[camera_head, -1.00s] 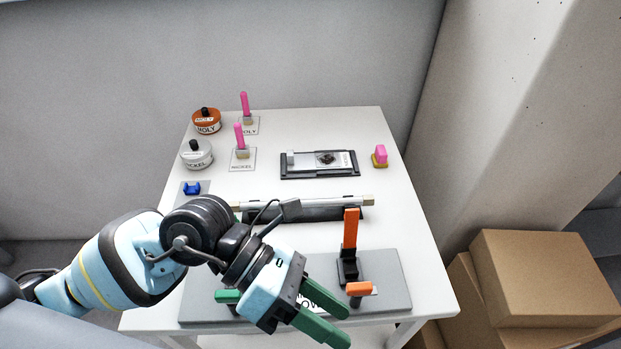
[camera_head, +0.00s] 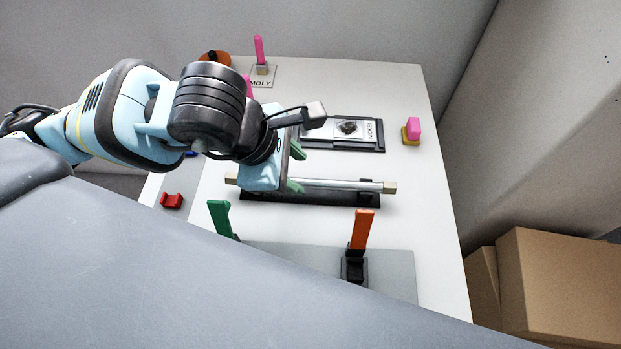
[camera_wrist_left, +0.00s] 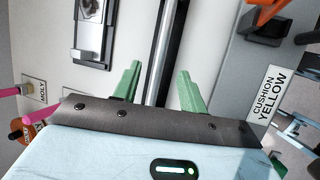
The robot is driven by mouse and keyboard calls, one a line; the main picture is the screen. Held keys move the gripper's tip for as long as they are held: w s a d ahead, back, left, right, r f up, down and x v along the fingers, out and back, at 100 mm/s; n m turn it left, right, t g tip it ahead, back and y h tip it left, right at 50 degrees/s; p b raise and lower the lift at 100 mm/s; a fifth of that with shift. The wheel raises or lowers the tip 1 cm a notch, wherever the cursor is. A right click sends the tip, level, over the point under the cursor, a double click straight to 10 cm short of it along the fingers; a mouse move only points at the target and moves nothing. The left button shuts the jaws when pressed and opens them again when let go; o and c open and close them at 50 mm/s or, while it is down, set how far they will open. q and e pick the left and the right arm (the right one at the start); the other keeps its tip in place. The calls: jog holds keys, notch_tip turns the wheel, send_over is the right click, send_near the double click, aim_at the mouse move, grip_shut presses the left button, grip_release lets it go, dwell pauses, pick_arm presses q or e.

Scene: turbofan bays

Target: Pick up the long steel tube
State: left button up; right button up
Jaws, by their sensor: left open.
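The long steel tube (camera_head: 345,185) lies level in a dark cradle (camera_head: 330,199) across the middle of the white table, with pale square ends. My left gripper (camera_head: 296,169) is open above the tube's left part, and its arm hides some of that part. In the left wrist view the tube (camera_wrist_left: 162,50) runs up the picture between the two green fingers of my left gripper (camera_wrist_left: 158,88), which stand apart on either side of it. I cannot tell whether the fingers reach down beside it. My right gripper is not in view.
A grey plate (camera_head: 390,268) with a green upright (camera_head: 221,218) and an orange upright (camera_head: 361,230) is in front. A dark tray (camera_head: 365,145) lies behind, a pink-and-yellow piece (camera_head: 412,131) at right. A red block (camera_head: 171,201) sits at left. Cardboard boxes (camera_head: 560,285) stand right of the table.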

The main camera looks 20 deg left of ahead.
aim_at(310, 182)
pick_arm(q)
jog(key=shift+x, duration=2.85)
jog(key=shift+a, duration=0.1)
grip_shut()
